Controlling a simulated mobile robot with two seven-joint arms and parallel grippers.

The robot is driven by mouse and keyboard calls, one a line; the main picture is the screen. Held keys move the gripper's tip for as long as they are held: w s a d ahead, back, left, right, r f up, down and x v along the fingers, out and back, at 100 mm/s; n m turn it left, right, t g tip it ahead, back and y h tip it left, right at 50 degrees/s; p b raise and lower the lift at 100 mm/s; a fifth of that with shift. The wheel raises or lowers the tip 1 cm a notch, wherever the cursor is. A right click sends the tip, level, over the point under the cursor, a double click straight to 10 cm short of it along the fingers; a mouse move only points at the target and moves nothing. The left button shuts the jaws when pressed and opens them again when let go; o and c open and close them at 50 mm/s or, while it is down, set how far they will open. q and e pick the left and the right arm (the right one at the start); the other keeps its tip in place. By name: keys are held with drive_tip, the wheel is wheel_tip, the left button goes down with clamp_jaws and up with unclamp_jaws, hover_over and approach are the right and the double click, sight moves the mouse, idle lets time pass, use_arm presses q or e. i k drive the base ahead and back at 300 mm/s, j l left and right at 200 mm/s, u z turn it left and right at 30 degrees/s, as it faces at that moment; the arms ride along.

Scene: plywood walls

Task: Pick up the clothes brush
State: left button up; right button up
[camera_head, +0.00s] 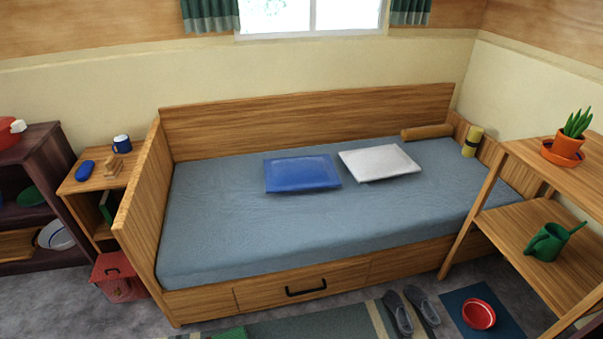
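A small light-wood object (112,168) stands on the bedside table (88,186) at the left. It may be the clothes brush, but it is too small here to be sure, and no bristles can be made out. A blue rounded case-like object (85,170) lies to its left, and a blue and white mug (122,144) stands just behind it. Neither of my grippers shows in the head view.
The bed (300,225) fills the middle, its wooden end panel beside the bedside table. A dark shelf (40,150) stands left. A red box (118,277) is on the floor below. Slippers (410,313) and a red bowl (479,314) lie right, near a plant shelf (530,225).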

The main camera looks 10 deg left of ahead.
sight(113, 165)
drive_tip(key=u, duration=1.5)
